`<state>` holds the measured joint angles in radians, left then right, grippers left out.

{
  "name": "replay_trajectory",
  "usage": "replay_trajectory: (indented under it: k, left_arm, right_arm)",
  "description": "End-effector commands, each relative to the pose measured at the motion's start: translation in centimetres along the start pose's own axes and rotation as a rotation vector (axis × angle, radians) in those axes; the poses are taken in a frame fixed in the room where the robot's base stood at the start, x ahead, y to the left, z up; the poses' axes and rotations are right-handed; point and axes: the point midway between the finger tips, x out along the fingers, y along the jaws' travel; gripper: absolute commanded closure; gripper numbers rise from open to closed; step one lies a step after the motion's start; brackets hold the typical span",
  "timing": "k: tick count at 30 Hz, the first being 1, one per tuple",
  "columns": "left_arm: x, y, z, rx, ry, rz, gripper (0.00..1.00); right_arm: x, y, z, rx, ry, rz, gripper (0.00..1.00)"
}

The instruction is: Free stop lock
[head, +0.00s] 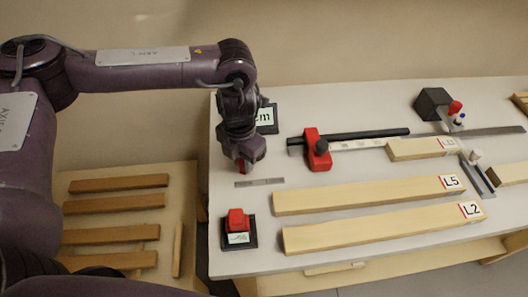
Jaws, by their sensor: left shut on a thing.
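The red stop (319,155) sits on the measuring rail (365,134) near its left end. A round black knob (321,146) shows on the stop; I cannot tell whether it is tight or loose. My left gripper (244,167) points down over the left part of the bench, to the left of the stop and apart from it. It is shut on a small red thing (242,168), mostly hidden by the fingers. My right gripper is not in view.
Boards marked L5 (360,195) and L2 (380,228) lie on the bench (300,262). A shorter board (415,150) lies near the rail. A red block on a black base (238,222), a metal strip (260,183) and a "cm" sign (267,119) surround my gripper.

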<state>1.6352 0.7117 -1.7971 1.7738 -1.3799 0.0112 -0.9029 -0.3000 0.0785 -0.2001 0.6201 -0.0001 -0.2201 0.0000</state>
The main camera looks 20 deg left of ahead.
Motion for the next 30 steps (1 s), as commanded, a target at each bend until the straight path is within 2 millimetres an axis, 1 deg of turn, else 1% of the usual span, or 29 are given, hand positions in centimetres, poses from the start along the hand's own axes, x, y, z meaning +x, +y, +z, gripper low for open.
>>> replay_trajectory:
  k: [9, 17, 18, 24, 30]
  left_arm:
    - [0.06, 0.66, -0.16, -0.002, 0.001, 0.001, 0.81]
    - [0.05, 0.72, -0.17, -0.002, 0.001, 0.001, 0.81]
    - [0.05, 0.72, -0.17, -0.002, 0.001, 0.001, 0.74]
    - [0.03, 0.7, -0.17, -0.001, 0.001, 0.001, 0.49]
    - [0.02, 0.68, -0.16, -0.001, 0.001, 0.001, 0.49]
  right_arm:
    - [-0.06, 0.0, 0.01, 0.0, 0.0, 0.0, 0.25]
    - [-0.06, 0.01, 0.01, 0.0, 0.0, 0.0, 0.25]
    - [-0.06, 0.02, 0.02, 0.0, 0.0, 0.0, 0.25]
    - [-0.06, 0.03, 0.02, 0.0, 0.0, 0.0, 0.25]
    - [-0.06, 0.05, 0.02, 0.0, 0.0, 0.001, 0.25]
